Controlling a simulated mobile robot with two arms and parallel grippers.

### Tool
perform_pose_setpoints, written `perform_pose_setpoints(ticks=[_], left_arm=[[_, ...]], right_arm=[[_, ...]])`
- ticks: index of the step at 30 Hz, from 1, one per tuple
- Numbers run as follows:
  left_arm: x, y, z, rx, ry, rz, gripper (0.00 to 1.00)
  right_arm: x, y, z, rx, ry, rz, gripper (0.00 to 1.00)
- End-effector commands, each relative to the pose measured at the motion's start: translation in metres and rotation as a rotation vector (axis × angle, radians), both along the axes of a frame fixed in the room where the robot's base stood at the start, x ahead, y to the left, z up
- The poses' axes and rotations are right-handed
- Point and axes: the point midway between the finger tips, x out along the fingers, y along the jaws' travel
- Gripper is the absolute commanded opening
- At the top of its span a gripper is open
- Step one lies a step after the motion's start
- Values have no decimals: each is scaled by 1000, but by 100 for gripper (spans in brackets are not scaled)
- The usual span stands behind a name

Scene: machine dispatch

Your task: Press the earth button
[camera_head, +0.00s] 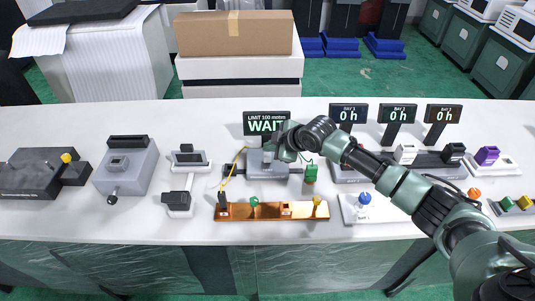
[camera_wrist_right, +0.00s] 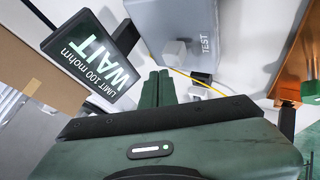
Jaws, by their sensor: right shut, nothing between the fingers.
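A grey tester box (camera_head: 262,170) stands mid-table under a black display (camera_head: 266,124) reading "LIMIT 100 mohm" and "WAIT". In the right wrist view the grey box (camera_wrist_right: 215,20) carries the word TEST and a pale square button (camera_wrist_right: 174,52). The display (camera_wrist_right: 92,58) shows at the left there. My right gripper (camera_head: 278,150) is over the box and hides part of it. Its green fingers (camera_wrist_right: 158,76) are together and empty, with the tips close to the button; I cannot tell if they touch it. My left gripper is not in view.
A copper bar (camera_head: 270,211) with coloured posts lies in front of the box, joined to a yellow wire (camera_head: 232,170). A green block (camera_head: 310,173) stands to the right. Three "0 h" displays (camera_head: 397,114) stand behind my right arm. Grey devices (camera_head: 126,172) fill the left side.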

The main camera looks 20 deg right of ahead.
Motion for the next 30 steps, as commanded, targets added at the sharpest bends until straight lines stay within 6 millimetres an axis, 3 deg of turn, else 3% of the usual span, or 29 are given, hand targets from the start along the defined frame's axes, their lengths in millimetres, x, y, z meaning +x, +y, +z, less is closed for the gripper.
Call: perform_pose_setpoints(ticks=[15, 30], left_arm=[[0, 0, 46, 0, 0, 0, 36], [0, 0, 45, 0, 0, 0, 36]], right_arm=[[0, 0, 50, 0, -1, -1, 0], [0, 0, 49, 0, -1, -1, 0]])
